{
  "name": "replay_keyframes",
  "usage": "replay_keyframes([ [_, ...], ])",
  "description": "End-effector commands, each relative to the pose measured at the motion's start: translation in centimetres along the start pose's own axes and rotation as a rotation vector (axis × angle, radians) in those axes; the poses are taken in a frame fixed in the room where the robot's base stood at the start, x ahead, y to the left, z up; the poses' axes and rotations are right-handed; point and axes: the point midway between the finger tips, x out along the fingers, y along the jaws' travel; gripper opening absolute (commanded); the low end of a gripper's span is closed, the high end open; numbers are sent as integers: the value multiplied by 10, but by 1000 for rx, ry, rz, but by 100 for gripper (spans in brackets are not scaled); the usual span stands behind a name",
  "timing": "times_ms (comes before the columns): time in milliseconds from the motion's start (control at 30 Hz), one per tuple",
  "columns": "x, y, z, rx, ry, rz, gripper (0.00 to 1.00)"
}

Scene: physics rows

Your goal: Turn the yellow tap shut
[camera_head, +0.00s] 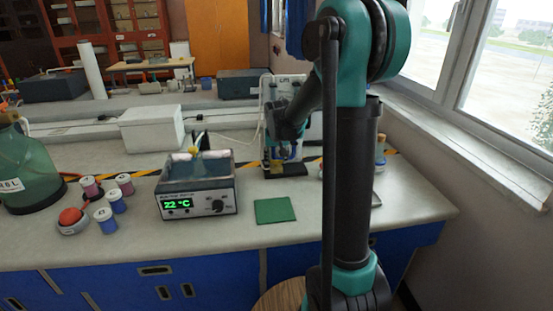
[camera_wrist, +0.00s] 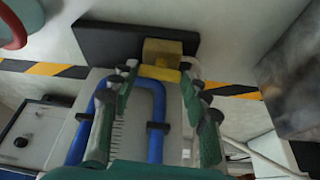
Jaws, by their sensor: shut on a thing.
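The yellow tap (camera_wrist: 162,52) shows in the wrist view as a squarish yellow body with a flat yellow bar on its near side.
A water bath (camera_head: 197,187) reading 22 °C and a green mat (camera_head: 274,210) lie left of and before the board. Several spools, a red-topped item (camera_head: 71,218) and a green bottle (camera_head: 28,170) stand further left. A white box (camera_head: 152,129) is behind. A window wall bounds the right.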

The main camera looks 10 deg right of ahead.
Motion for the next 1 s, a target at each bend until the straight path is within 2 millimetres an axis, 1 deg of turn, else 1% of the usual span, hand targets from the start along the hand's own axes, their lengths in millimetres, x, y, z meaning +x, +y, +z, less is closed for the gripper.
replay_keyframes([
  [500,0,-4,-1,302,0,125,17],
  [733,0,-4,-1,367,0,153,17],
  [1000,0,-4,-1,383,0,159,17],
])
